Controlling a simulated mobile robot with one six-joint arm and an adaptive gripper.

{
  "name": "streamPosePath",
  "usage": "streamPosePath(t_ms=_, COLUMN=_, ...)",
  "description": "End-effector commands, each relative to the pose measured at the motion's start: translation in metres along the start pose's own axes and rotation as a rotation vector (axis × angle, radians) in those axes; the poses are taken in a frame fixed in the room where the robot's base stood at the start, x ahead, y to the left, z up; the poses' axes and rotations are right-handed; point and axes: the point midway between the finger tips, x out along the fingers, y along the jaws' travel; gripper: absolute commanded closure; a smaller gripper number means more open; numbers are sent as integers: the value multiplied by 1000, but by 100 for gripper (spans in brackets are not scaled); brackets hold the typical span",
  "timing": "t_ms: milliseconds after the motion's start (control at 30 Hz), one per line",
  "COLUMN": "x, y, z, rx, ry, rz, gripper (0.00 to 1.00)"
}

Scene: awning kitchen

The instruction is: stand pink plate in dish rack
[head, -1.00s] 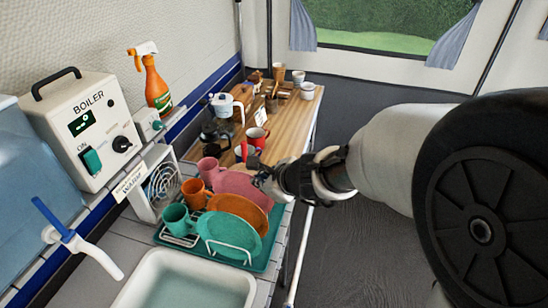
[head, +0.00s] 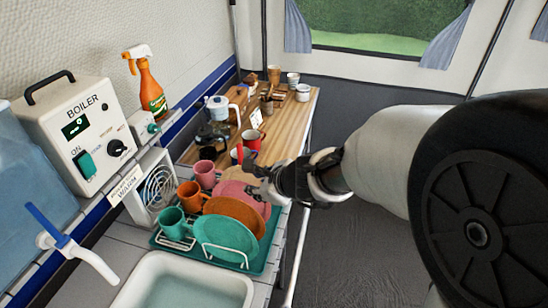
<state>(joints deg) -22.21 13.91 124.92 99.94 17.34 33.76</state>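The pink plate (head: 240,190) stands tilted in the dish rack (head: 247,264), behind the orange plate (head: 235,208) and the teal plate (head: 226,235). The orange and teal plates hide much of its lower part. My gripper (head: 254,181) is at the pink plate's upper right edge, reaching in from the right. Its fingers look spread apart, and no plate shows clearly clamped between them. Whether a finger still touches the rim cannot be told.
Pink (head: 205,174), orange (head: 190,194) and teal (head: 173,222) mugs sit on the rack's left side. A sink (head: 245,290) is in front. A wooden counter (head: 285,120) with cups and a kettle is behind. Open floor lies to the right.

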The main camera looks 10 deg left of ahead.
Motion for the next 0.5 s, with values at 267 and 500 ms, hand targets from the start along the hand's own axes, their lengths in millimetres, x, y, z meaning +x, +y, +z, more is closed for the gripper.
streamPosePath(t_ms=267, x=-40, y=-2, z=2, rx=-2, ry=-4, rz=-5, gripper=72)
streamPosePath(t_ms=500, x=-85, y=-2, z=1, rx=-1, ry=-4, rz=-6, gripper=72)
